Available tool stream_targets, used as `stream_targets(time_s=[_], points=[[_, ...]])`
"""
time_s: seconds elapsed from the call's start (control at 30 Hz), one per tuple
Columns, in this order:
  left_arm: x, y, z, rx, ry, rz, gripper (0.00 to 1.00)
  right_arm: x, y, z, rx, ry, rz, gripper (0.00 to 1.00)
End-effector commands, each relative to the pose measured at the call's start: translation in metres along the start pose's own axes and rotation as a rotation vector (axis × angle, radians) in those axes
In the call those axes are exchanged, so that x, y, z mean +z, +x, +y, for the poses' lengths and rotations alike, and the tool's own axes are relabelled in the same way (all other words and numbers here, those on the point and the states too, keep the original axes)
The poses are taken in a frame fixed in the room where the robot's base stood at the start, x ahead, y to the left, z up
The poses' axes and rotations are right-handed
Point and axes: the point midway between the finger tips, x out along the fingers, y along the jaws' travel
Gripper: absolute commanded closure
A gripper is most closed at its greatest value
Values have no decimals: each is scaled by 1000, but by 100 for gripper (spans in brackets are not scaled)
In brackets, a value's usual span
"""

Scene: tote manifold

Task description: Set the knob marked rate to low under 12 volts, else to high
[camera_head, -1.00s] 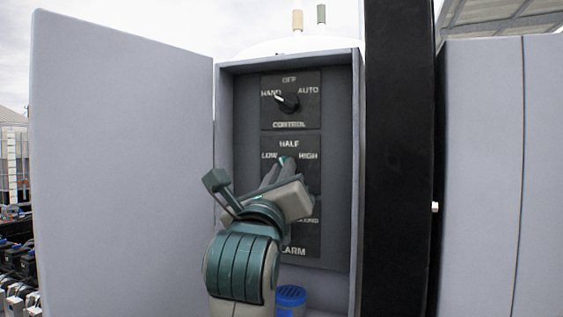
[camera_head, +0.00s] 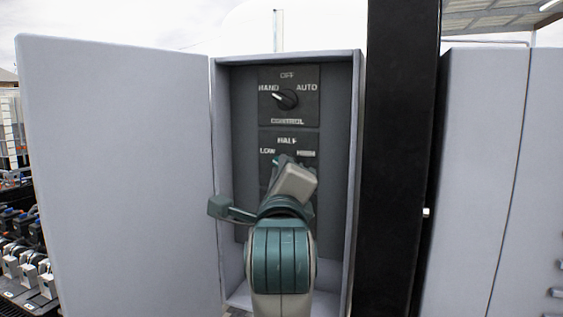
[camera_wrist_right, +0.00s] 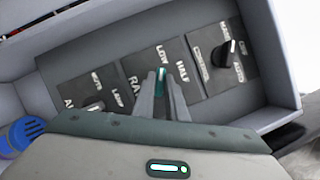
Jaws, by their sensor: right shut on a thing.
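In the head view my right gripper (camera_head: 283,163) covers most of the knob and the plate's lower part. HIGH shows at its right. No voltage reading is legible. My left gripper is not in view.
The control knob (camera_head: 286,98), above, points toward HAND. The alarm knob (camera_wrist_right: 95,107) is on the lowest plate. A blue ribbed object (camera_wrist_right: 22,137) is at the left in the wrist view. The open door (camera_head: 115,170) and black post (camera_head: 400,160) flank the cabinet.

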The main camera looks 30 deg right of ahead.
Motion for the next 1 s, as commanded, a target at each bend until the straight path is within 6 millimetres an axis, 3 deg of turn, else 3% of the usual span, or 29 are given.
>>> stream_targets(time_s=[0.37, 0.4, 0.47, 1.0], points=[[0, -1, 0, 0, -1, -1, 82, 0, 0, 0, 2, -8, 0, 100], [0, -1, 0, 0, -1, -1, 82, 0, 0, 0, 2, -8, 0, 81], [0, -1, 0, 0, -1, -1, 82, 0, 0, 0, 2, -8, 0, 70], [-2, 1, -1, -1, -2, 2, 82, 4, 0, 5, 3, -6, 1, 70]])
